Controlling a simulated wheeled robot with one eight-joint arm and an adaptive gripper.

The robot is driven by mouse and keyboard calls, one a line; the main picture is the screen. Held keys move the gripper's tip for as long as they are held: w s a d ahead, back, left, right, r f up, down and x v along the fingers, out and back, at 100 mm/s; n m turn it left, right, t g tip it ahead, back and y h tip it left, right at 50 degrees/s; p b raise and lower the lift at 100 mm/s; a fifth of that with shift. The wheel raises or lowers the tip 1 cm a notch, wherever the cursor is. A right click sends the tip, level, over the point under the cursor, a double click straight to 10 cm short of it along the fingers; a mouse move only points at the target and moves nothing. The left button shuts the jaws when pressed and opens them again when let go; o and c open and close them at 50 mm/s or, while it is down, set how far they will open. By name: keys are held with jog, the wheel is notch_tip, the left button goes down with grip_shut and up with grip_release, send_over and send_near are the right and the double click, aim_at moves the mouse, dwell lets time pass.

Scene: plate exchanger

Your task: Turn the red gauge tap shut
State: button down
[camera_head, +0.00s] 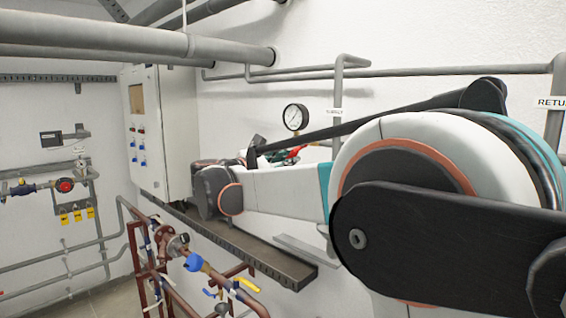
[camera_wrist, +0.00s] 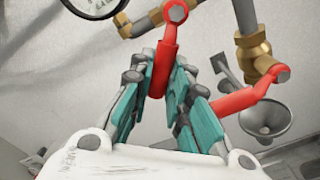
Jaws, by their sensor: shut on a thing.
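The red gauge tap (camera_wrist: 170,42) is in the wrist view, on brass fittings beside the pressure gauge (camera_wrist: 95,6). Its lever hangs down between the teal-padded fingers of my gripper (camera_wrist: 167,78), which is shut on it. The lower end of the lever is between the pads. In the head view the gauge (camera_head: 296,117) is on the white wall. My gripper (camera_head: 280,157) is just below it, mostly hidden behind my arm, with a bit of red showing at its tip.
A second red lever (camera_wrist: 245,96) on a brass valve (camera_wrist: 255,48) is close to the right finger, above a grey funnel (camera_wrist: 268,118).

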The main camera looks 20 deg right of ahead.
jog(key=shift+s+d+f+n+b, duration=0.2)
jog(key=shift+s+f+n+b, duration=0.2)
jog(key=shift+n, duration=0.6)
jog(key=shift+s, duration=0.1)
jog(key=c, duration=1.5)
grip_release()
jog(key=shift+r, duration=0.15)
